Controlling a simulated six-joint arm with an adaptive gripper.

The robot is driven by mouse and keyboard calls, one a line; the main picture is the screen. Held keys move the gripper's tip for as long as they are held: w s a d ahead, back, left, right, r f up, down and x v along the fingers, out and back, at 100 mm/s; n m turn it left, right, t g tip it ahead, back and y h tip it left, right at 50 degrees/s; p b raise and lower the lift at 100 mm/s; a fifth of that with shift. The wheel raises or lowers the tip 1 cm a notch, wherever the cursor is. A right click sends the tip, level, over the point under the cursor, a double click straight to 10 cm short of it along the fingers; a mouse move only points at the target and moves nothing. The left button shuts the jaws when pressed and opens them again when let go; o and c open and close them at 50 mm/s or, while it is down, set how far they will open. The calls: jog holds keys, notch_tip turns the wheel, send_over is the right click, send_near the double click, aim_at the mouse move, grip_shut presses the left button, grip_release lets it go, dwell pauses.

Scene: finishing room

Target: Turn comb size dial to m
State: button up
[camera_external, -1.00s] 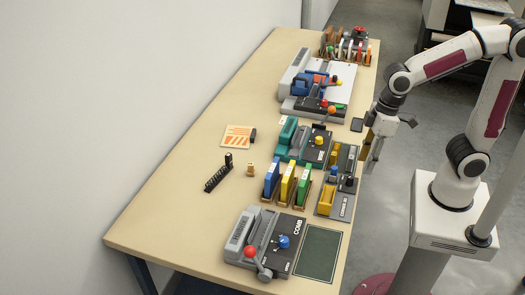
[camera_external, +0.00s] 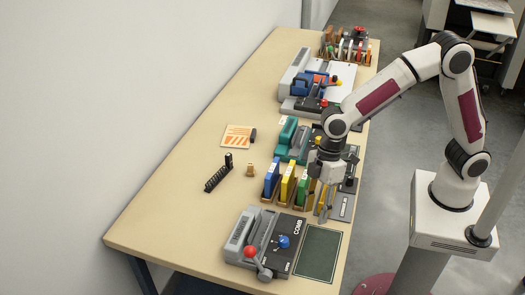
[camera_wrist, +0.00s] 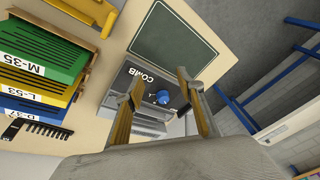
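The grey and black comb machine (camera_external: 262,243) stands at the near end of the table, with a "COMB" label and a red-knobbed lever (camera_external: 250,252). Its blue dial (camera_external: 283,241) is on the black top; the size marks are too small to read. In the wrist view the machine (camera_wrist: 150,118) and blue dial (camera_wrist: 162,97) show between the fingers, farther off. My gripper (camera_external: 323,212) points down beside the green binder, behind and to the right of the dial and apart from it. In the wrist view my gripper (camera_wrist: 160,76) is open and empty.
A dark green mat (camera_external: 318,254) lies right of the comb machine. Blue (camera_external: 271,180), yellow (camera_external: 288,183) and green (camera_external: 304,187) upright binders stand left of my gripper. A black comb strip (camera_external: 217,178) lies farther left. The table's left side is mostly clear.

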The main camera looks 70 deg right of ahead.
aim_at(283, 236)
jog(key=w+a+r+n+t+y, duration=0.1)
jog(key=w+a+n, duration=0.3)
jog(key=w, duration=0.1)
jog(key=shift+w+a+r, duration=0.3)
jog(key=shift+w+a, duration=0.05)
jog(key=shift+w, duration=0.05)
jog(key=shift+f, duration=0.1)
jog(key=shift+x, duration=3.85)
grip_shut()
